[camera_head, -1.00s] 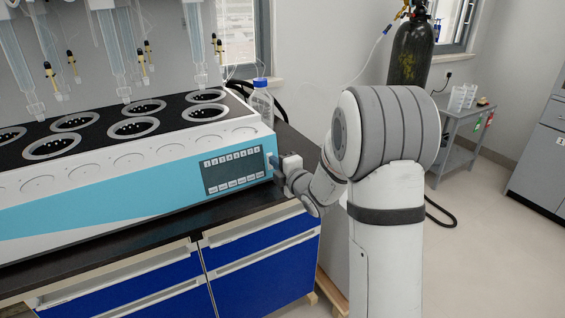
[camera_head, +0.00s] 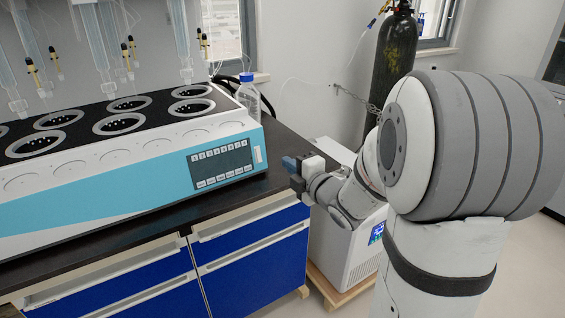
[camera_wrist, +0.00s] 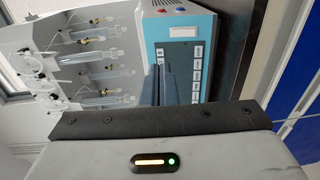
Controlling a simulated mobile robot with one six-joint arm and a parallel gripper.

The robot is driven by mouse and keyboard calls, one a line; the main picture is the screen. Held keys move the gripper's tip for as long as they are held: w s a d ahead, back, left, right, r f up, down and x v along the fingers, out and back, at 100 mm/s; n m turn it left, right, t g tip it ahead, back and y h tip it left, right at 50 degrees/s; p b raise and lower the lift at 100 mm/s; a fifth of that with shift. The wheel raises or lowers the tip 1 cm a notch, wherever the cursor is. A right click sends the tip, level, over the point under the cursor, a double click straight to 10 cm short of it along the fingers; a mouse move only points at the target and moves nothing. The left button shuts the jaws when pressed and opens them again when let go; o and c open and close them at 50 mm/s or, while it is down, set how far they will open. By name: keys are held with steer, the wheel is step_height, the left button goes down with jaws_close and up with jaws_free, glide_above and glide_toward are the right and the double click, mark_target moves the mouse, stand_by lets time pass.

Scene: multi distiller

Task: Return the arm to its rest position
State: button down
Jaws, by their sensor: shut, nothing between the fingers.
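My gripper (camera_head: 291,163) is at the front right of the distiller, in front of the bench edge and apart from the panel. Its fingers are shut and empty. In the wrist view my gripper (camera_wrist: 167,85) points toward the distiller's dark panel (camera_wrist: 183,72), which is partly hidden behind the fingers. The blue and white distiller (camera_head: 120,190) stands on the black bench top, with its control panel (camera_head: 220,164) facing me. My arm reaches in from the right, bent at the elbow.
The bench (camera_head: 255,262) has blue drawers below a black top. A capped bottle (camera_head: 248,97) stands behind the distiller. A white floor unit (camera_head: 345,250) is close under my arm. A black gas cylinder (camera_head: 393,65) is chained at the back. Open floor lies at the right.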

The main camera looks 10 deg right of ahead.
steer(key=shift+s, duration=0.1)
steer(key=s+d+r+m+g+h+p, duration=0.4)
steer(key=s+r+m+g+h+p, duration=0.25)
steer(key=m+p, duration=0.4)
steer(key=s+a+r+m+g+p, duration=0.1)
steer(key=s+a+m+g+p, duration=0.1)
steer(key=s+m, duration=0.3)
steer(key=s+a+r+m+g+p, duration=0.2)
steer(key=s+a+m+g, duration=0.2)
steer(key=s, duration=1)
steer(key=shift+s+m+g+p, duration=0.35)
steer(key=shift+m+g, duration=0.3)
steer(key=shift+m, duration=0.6)
steer(key=shift+w+y, duration=0.1)
steer(key=shift+y, duration=0.15)
